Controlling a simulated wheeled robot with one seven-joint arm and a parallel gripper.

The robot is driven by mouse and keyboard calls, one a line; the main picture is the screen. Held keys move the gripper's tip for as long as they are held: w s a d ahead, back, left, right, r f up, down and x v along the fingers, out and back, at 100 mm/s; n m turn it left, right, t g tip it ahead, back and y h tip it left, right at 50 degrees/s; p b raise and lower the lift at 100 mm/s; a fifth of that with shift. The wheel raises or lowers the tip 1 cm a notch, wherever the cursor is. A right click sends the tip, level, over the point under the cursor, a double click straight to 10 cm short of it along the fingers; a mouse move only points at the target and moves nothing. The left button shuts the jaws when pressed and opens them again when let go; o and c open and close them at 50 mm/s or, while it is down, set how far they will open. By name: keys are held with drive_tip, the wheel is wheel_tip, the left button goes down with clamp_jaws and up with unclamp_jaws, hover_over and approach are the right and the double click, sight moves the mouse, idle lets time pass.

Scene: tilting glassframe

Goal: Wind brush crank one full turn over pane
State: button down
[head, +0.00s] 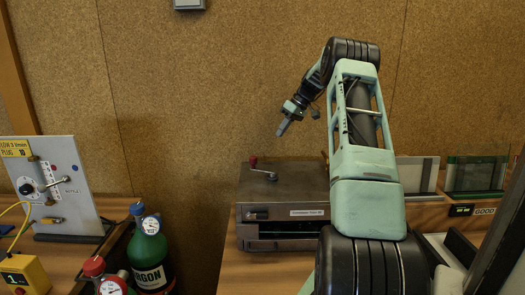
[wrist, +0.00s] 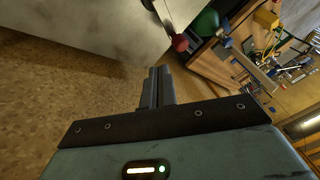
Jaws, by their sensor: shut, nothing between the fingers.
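A grey metal box (head: 300,187) with a label on its front stands on the wooden bench. On its top is a crank (head: 264,171) with a red knob (head: 253,160), turned to the left. The red knob also shows in the wrist view (wrist: 180,42), beyond my fingertips and slightly right. My gripper (head: 282,128) is shut and empty, in the air above and right of the knob, apart from it. A dark slot with a greenish edge (head: 285,235) runs along the box's lower front. The brush is not visible, and I cannot tell whether a pane is inside.
Framed glass panes (head: 475,173) stand at the back right, near a sign reading GOOD (head: 485,211). A gauge panel (head: 55,185) and a green ARGON bottle (head: 150,260) stand at the left. My arm hides the box's right end. Air above the box's left is clear.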

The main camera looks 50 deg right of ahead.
drive_tip(key=w+f+m+p, duration=0.1)
drive_tip(key=f, duration=0.2)
drive_tip(key=w+a+f+t+p, duration=0.1)
drive_tip(key=f+p, duration=0.1)
drive_tip(key=f, duration=0.1)
drive_tip(key=w+f+m+p, duration=0.1)
drive_tip(key=f, duration=0.1)
drive_tip(key=shift+w+a+f+m+p, duration=0.2)
drive_tip(key=shift+w+f+m+p, duration=0.1)
drive_tip(key=shift+f, duration=0.1)
drive_tip(key=shift+w+a+r+p, duration=0.2)
drive_tip(key=shift+a+p, duration=0.2)
drive_tip(key=shift+a, duration=0.2)
drive_tip(key=shift+w+a+r+p, duration=0.15)
drive_tip(key=shift+a+p, duration=0.25)
drive_tip(key=shift+a, duration=0.2)
drive_tip(key=shift+w+a+f, duration=0.25)
drive_tip(key=shift+a+f, duration=0.1)
drive_tip(key=shift+a, duration=0.25)
drive_tip(key=shift+w+a+f+n+y+b, duration=0.1)
drive_tip(key=shift+a+n+y+b, duration=0.25)
drive_tip(key=shift+n+b, duration=0.3)
